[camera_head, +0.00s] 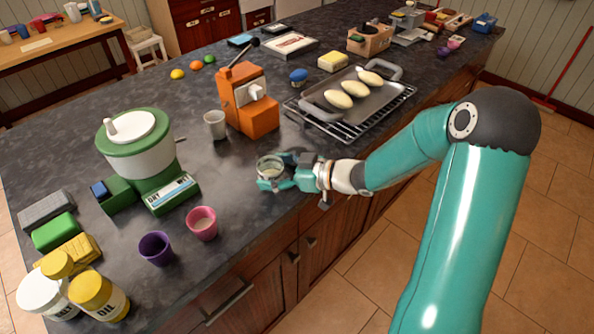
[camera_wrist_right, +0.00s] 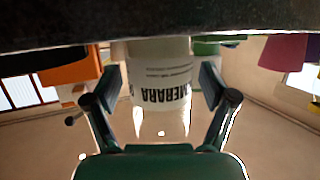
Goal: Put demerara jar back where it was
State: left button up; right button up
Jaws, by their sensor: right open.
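The demerara jar (camera_head: 270,165) stands on the dark counter near its front edge, to the right of the pink cup. Its label shows upside down in the right wrist view (camera_wrist_right: 160,72), where the jar sits between the two fingers. My right gripper (camera_head: 273,177) reaches in from the right, low at the counter, and is open with its fingers on either side of the jar. I cannot tell whether the fingers touch it. My left gripper is not in view.
Behind the jar are a grey cup (camera_head: 215,125) and an orange machine (camera_head: 249,100). A tray (camera_head: 345,97) with loaves lies on a rack to the right. A pink cup (camera_head: 201,223) and a purple cup (camera_head: 156,248) stand to the left. Counter (camera_head: 236,190) between them is bare.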

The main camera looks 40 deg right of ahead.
jog(key=v, duration=1.1)
jog(key=shift+s, duration=0.2)
jog(key=shift+r, duration=0.1)
